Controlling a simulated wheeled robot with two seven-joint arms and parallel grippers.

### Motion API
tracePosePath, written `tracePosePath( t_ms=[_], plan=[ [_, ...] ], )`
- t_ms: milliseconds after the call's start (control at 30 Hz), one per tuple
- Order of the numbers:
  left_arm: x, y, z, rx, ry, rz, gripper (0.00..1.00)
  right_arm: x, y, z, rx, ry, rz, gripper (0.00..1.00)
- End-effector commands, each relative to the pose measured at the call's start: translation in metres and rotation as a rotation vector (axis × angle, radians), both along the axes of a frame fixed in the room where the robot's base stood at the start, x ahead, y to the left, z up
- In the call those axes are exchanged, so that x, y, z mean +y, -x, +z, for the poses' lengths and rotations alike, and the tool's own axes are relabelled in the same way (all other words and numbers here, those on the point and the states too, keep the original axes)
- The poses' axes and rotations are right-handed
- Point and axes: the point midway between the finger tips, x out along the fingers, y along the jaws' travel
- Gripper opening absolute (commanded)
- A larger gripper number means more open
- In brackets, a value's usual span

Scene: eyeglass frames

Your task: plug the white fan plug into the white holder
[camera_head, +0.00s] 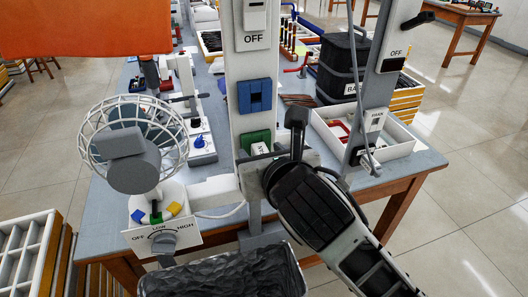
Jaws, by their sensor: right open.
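A desk fan (137,147) with a round wire cage and a grey motor stands at the left front of the grey table. Its white base carries a dial marked OFF, LOW and HIGH. A white cord (222,214) runs right from the base toward a white block (212,190) by the post; I cannot tell whether this block is the plug. A white piece (258,149) sits at the green socket low on the white post (243,120); I cannot tell whether it is the holder. My right gripper (288,150) is open, close beside the post's right side, hiding part of that area. My left gripper is out of view.
A blue socket (255,96) is above the green one. A second post (372,110) with an OFF switch and a hanging cord stands right. A black bin (342,65) and a white tray (395,140) are behind. A dark crate (225,275) is in front.

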Motion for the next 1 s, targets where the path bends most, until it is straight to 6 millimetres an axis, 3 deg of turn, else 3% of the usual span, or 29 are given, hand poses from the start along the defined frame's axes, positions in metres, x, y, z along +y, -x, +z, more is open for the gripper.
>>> tracePosePath(
  t_ms=[133, 167, 300, 333, 1000],
  plan=[
    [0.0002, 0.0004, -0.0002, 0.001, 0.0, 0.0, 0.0, 0.0, 0.0, 0.0, 0.0, 0.0, 0.0, 0.49],
    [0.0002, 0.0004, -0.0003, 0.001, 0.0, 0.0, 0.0, 0.0, 0.0, 0.0, 0.0, 0.0, 0.0, 0.44],
    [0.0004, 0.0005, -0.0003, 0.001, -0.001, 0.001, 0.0, 0.0, 0.0001, 0.0, 0.0, 0.0, 0.0, 0.05],
    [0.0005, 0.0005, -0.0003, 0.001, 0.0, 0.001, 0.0, 0.0, 0.0001, 0.0, 0.0, 0.0, 0.0, 0.0],
    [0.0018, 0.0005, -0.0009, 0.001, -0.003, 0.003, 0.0, -0.0011, 0.0032, 0.0001, 0.0, 0.0, 0.0, 0.0]
  ],
)
